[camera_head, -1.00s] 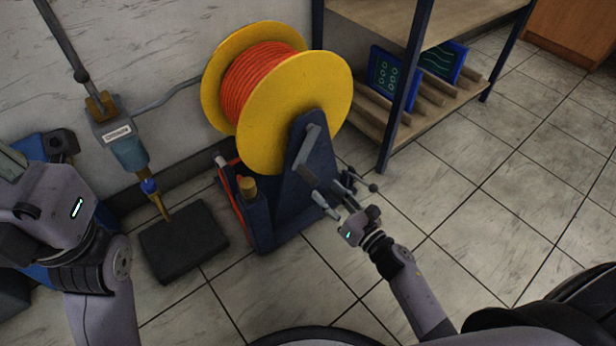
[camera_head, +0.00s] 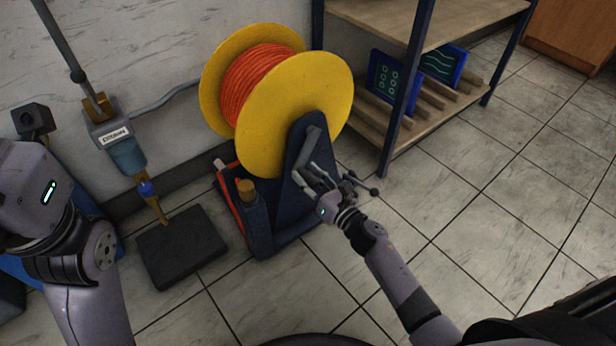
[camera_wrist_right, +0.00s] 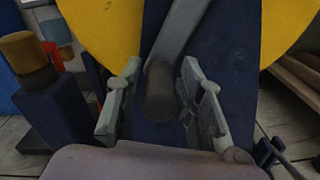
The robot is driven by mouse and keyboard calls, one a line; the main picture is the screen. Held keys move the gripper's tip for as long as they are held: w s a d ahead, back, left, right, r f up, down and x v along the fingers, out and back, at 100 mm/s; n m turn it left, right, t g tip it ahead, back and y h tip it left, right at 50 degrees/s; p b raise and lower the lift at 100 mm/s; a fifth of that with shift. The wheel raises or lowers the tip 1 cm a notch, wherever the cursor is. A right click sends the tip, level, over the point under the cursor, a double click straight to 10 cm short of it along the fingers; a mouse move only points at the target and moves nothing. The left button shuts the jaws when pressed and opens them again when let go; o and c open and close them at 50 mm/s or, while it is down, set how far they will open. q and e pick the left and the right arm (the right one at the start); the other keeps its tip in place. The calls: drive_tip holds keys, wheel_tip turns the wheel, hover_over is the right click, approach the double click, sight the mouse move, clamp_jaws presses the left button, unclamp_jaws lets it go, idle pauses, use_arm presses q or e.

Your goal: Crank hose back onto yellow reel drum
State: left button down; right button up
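The yellow reel drum (camera_head: 295,110) stands upright on its dark blue stand (camera_head: 285,220), with the orange hose (camera_head: 255,82) wound between its flanges. The grey crank (camera_head: 309,148) is on the near side of the stand. It also shows in the right wrist view (camera_wrist_right: 183,30), ending in a dark handle (camera_wrist_right: 160,92). My right gripper (camera_head: 312,178) is at the crank's lower end. In the right wrist view its fingers (camera_wrist_right: 160,75) are open on either side of the handle, with visible gaps. My left arm is at the left edge; its fingers are not in view.
A wooden shelf rack (camera_head: 440,30) with a dark post (camera_head: 408,90) stands right of the reel. A dark block (camera_head: 182,248) lies on the floor to the left, below a hanging nozzle tool (camera_head: 128,155). Tiled floor (camera_head: 500,220) at right is clear.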

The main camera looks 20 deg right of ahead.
clamp_jaws()
idle(0.6)
